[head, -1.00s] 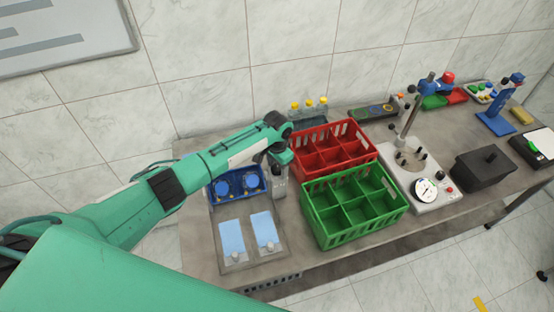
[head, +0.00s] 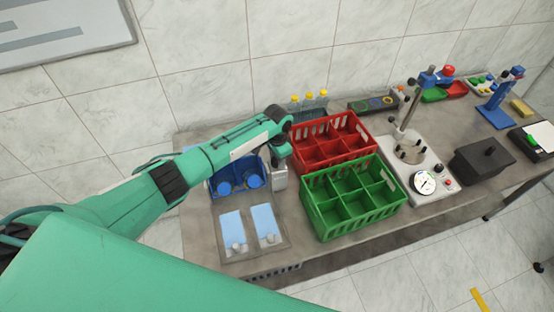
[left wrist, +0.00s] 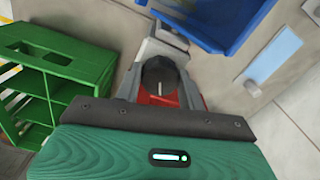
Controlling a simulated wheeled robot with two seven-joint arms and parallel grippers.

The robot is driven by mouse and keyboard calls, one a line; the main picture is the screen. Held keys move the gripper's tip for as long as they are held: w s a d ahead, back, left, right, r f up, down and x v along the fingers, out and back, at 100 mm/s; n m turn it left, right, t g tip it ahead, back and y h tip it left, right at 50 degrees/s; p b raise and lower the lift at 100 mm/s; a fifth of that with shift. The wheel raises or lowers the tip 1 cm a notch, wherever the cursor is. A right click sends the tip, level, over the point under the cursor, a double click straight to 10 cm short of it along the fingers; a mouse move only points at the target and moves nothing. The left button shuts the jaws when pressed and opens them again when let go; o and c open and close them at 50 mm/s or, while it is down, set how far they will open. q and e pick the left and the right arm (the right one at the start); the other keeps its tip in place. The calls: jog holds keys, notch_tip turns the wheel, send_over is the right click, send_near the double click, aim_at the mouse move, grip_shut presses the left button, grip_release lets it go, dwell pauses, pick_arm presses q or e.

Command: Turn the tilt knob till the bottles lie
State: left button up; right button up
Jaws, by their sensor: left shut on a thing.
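The blue tilting rack (head: 238,168) stands at the left end of the bench with two blue-capped bottles (head: 252,181) in it. The bottles look tilted, caps toward the front; whether they lie fully flat I cannot tell. The rack's edge also shows in the left wrist view (left wrist: 225,25). My left gripper (head: 279,163) is at the grey post (head: 279,182) right of the rack. In the left wrist view my left gripper (left wrist: 162,88) is shut around the dark round tilt knob (left wrist: 159,76), which has a pale pointer line. My right gripper is out of view.
A red crate (head: 293,143) and a green crate (head: 350,231) stand close to the right of the knob. Two light-blue pads (head: 233,227) lie in front of the rack. Yellow-capped bottles (head: 309,96) stand behind. A gauge device (head: 424,183) is farther right.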

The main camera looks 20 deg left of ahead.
pick_arm(q)
jog(key=m, duration=0.4)
jog(key=shift+m, duration=0.3)
jog(key=shift+m+b, duration=0.35)
jog(key=shift+m, duration=0.55)
jog(key=o, duration=0.9)
jog(key=shift+r, duration=0.1)
jog(key=n+p, duration=0.4)
jog(key=n, duration=0.1)
jog(key=shift+d+r, duration=0.1)
jog(key=shift+r, duration=0.1)
jog(key=shift+n, duration=0.5)
jog(key=shift+f+n, duration=0.3)
jog(key=shift+n, duration=0.1)
